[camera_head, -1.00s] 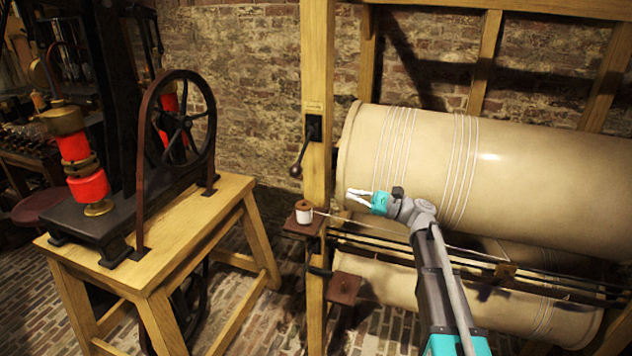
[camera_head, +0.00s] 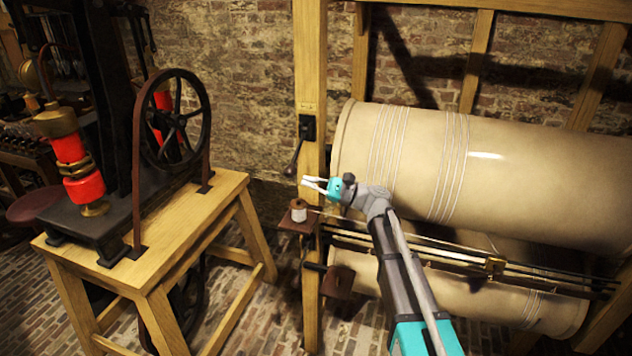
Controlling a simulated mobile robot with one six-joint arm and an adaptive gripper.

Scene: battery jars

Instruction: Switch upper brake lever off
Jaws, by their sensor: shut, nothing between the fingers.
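The upper brake lever (camera_head: 295,158) is a dark metal handle with a knob at its lower end. It hangs down and to the left from a black bracket (camera_head: 307,128) on the wooden post (camera_head: 310,70). My gripper (camera_head: 303,183) has pale fingers and a teal body. It is shut and empty, and in the picture its tips lie just below and to the right of the lever's knob. I cannot tell whether they touch it. A lower dark lever (camera_head: 314,267) shows on the same post, below the small shelf.
A white spool (camera_head: 299,211) stands on a small brown shelf (camera_head: 293,226) just below my gripper. A large cream drum (camera_head: 520,170) is to the right, with another drum (camera_head: 480,298) beneath. A wooden table (camera_head: 190,225) with a black wheel (camera_head: 176,118) stands left.

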